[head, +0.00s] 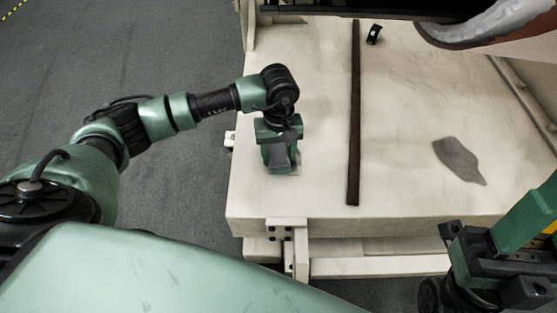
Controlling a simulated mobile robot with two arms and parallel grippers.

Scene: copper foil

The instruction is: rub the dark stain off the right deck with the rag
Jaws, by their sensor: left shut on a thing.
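The dark stain (459,160) is a flat, leaf-shaped grey patch on the right deck (410,120), right of a dark upright strip (353,120). My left gripper (279,158) is over the left deck (310,120), left of the strip and well away from the stain. It is shut on a small dark grey thing, which looks like the rag; the gripper hides most of it. My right gripper (492,262) is at the lower right, in front of the deck's near edge. Its jaw gap cannot be made out.
A small black item (374,34) lies at the back of the right deck. A boot-like shape (480,25) stands at the top right. A pale rail (525,95) runs along the right side. The deck around the stain is clear.

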